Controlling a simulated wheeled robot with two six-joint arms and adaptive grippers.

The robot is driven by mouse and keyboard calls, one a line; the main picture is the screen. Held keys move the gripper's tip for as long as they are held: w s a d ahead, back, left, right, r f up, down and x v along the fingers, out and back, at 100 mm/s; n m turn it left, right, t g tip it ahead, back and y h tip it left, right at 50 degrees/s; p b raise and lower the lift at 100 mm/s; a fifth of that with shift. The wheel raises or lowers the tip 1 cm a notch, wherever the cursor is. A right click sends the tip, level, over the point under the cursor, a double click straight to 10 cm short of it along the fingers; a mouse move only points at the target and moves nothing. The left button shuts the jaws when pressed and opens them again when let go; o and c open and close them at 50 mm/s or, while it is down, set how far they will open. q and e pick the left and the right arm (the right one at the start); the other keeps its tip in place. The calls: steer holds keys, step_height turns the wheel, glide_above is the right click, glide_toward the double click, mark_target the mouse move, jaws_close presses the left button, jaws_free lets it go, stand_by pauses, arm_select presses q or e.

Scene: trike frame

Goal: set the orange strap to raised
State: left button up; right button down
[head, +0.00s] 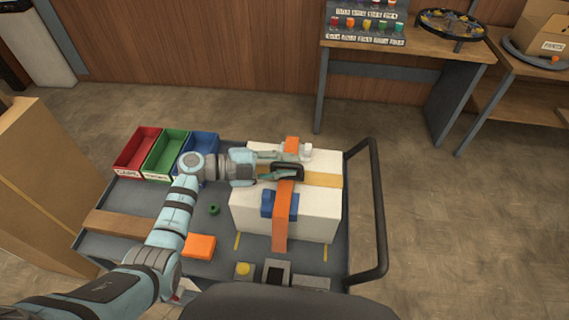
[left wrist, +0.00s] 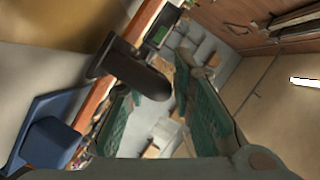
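The orange strap (head: 281,233) runs over the white box (head: 315,220) from back to front and hangs down its front. A blue buckle (head: 280,204) sits on it near the front edge; it also shows in the left wrist view (left wrist: 50,143). A black handle (head: 287,168) is at the strap on the box top. My left gripper (head: 281,170) is at this handle. In the left wrist view its green fingers stand apart, with the handle (left wrist: 140,75) showing between and ahead of them. Whether they touch it, I cannot tell. My right gripper is not in view.
Red (head: 137,150), green (head: 166,155) and blue bins (head: 203,142) stand at the cart's back left. An orange block (head: 199,246) and a green ring (head: 214,210) lie left of the box. A black rail (head: 378,220) bounds the cart's right side.

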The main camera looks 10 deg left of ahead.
arm_select(q)
jaws_close()
